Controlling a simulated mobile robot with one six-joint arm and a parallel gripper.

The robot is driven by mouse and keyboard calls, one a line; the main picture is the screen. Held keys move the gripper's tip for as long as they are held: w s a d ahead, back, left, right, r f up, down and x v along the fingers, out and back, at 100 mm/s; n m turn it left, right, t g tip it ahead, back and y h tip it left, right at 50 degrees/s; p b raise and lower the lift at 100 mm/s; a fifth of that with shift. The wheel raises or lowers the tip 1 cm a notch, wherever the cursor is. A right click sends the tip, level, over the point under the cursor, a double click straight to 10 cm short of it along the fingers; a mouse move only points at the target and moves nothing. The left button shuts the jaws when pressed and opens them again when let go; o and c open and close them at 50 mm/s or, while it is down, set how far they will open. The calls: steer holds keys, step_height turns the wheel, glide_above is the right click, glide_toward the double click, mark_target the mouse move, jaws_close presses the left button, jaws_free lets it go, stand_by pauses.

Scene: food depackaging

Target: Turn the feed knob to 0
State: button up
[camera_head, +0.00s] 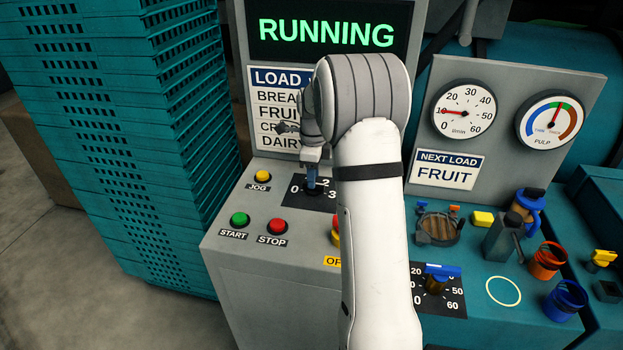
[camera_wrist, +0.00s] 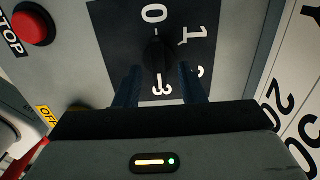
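A black knob (camera_wrist: 157,55) sits on a dark plate (camera_wrist: 115,30) marked 0, 1, 2 (partly hidden) and 3 in the wrist view. Its bar lies roughly along the line between 0 and 3; I cannot tell which end is the pointer. My gripper (camera_wrist: 158,85) points down at this plate, its two fingers apart, one on each side of the knob, with gaps visible. In the head view the plate (camera_head: 295,191) is partly covered by my gripper (camera_head: 312,188). No "feed" label is readable.
START (camera_head: 240,219), STOP (camera_head: 277,226) and JOG (camera_head: 262,176) buttons are close by. The display (camera_head: 327,30) reads RUNNING. A 0–60 gauge (camera_head: 463,110) points near 10. Stacked teal crates (camera_head: 130,140) stand left; cups and small items lie right.

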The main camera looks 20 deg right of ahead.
steer(key=shift+f, duration=1.05)
steer(key=shift+c, duration=0.3)
steer(key=shift+r, duration=0.1)
jaws_close()
steer(key=shift+a, duration=0.2)
steer(key=shift+d, duration=0.1)
